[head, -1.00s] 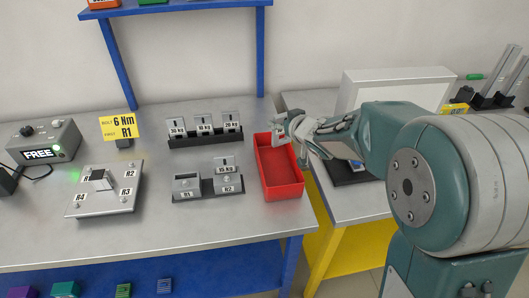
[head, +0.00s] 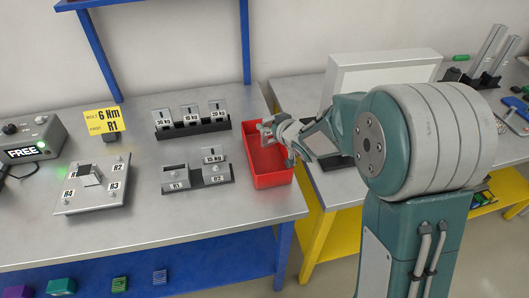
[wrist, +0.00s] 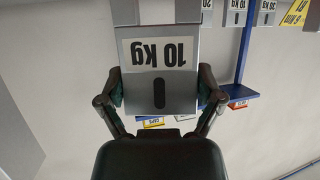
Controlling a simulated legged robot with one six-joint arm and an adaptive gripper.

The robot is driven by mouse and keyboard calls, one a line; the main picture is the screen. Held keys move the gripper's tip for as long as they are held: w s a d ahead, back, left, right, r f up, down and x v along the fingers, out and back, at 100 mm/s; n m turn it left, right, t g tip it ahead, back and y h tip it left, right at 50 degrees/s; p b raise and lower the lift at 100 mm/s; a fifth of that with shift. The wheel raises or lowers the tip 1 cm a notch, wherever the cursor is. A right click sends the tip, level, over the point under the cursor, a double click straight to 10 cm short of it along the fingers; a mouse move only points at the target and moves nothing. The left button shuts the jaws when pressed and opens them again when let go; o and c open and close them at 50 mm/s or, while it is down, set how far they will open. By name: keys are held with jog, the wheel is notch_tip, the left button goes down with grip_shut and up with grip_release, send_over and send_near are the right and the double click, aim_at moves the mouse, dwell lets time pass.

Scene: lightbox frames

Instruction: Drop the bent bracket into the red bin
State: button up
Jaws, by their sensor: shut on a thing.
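My gripper (head: 274,130) is over the back part of the red bin (head: 272,181), reaching in from the right. It is shut on a grey metal bracket (head: 264,127), which looks small in the head view. In the wrist view the bracket (wrist: 159,84) fills the space between the two fingers. It carries a white label reading "10 kg", upside down there, and a dark slot. The part of the bin floor that shows looks empty. The arm hides the bin's back right side. I cannot tell how far the bracket is above the rim.
Left of the bin stand a dark rack with several labelled brackets (head: 191,124) and a lower holder (head: 199,179) with a "15 kg" bracket. A bolt plate (head: 92,186) and a "FREE" box (head: 35,140) are further left. A white panel (head: 385,68) stands behind my arm.

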jog(key=o, duration=1)
jog(key=shift+d, duration=0.15)
jog(key=shift+a, duration=0.35)
jog(key=v, duration=1.2)
jog(key=shift+f, duration=0.1)
